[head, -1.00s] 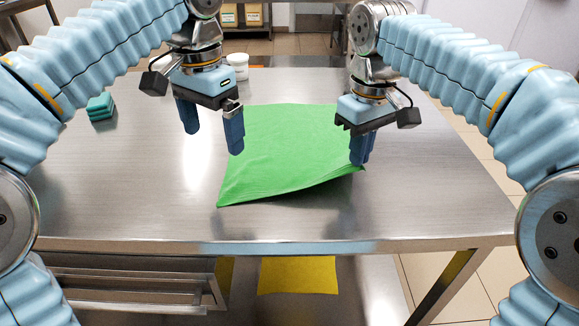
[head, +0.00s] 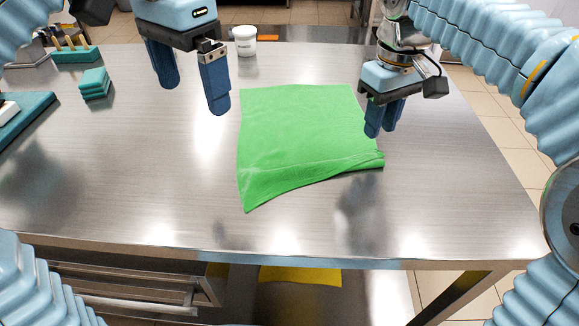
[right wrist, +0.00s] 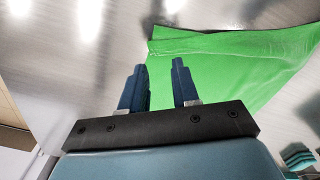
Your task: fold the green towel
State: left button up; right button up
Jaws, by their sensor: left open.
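The green towel (head: 300,135) lies on the steel table. Its near-left corner points toward the table's front edge. Its near-right edge looks creased, with a narrow flap turned over near the right corner. My left gripper (head: 188,85) is open and empty, above the table left of the towel's far-left corner. My right gripper (head: 384,118) is by the towel's right edge, above it. In the right wrist view its fingers (right wrist: 157,85) are apart with nothing held between them, and the towel (right wrist: 230,62) shows behind and beyond them.
A white tub (head: 245,42) stands behind the towel. Stacked teal cloths (head: 95,83), a teal holder (head: 75,55) and a teal tray (head: 22,122) are at the left. The steel table (head: 150,190) is clear left and in front of the towel. A yellow cloth (head: 300,276) lies below.

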jog(key=o, duration=1.3)
jog(key=shift+r, duration=2.75)
